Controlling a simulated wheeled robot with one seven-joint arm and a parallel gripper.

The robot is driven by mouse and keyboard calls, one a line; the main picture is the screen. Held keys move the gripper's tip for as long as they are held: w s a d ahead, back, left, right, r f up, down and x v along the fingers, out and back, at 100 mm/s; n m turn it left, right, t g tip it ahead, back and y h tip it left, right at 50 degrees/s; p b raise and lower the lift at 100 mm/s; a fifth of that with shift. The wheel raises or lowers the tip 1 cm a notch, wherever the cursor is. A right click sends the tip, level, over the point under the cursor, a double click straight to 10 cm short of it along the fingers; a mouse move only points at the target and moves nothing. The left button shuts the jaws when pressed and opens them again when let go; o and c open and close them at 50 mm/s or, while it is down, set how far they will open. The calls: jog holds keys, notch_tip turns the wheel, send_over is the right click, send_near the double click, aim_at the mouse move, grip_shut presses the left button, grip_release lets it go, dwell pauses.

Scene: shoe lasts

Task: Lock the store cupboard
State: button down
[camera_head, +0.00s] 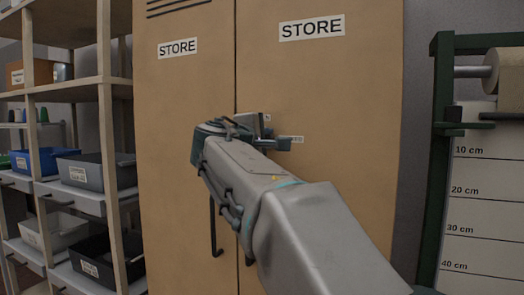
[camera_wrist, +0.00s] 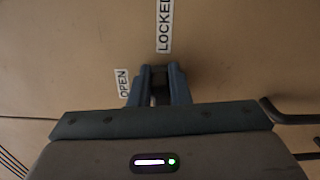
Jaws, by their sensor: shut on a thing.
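The store cupboard (camera_head: 330,90) is tan with two doors, both flush and closed, each with a STORE label. My gripper (camera_wrist: 159,82) is at the right door near the seam, its fingers shut on a small dark lock turn-piece (camera_wrist: 158,74). The turn-piece is mostly hidden between the fingers, and I cannot tell its exact angle. In the wrist view, an OPEN label (camera_wrist: 123,83) lies left of the fingers and a LOCKED label (camera_wrist: 164,26) lies beyond their tips. In the head view, my gripper (camera_head: 272,138) covers most of the lock.
Dark bar handles (camera_head: 214,228) hang on the doors below the lock; they also show at the wrist view's right edge (camera_wrist: 292,110). Shelving (camera_head: 106,130) with bins stands left. A green-framed paper-roll stand (camera_head: 440,150) with a centimetre scale stands right.

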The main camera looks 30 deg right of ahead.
jog(key=shift+f+m+b, duration=0.25)
jog(key=shift+m+b, duration=0.25)
jog(key=shift+b, duration=0.05)
jog(key=c, duration=1.4)
grip_release()
jog(key=shift+o, duration=0.2)
jog(key=v, duration=1.4)
jog(key=shift+p, duration=0.45)
jog(key=shift+d+p, duration=0.15)
jog(key=shift+p, duration=0.2)
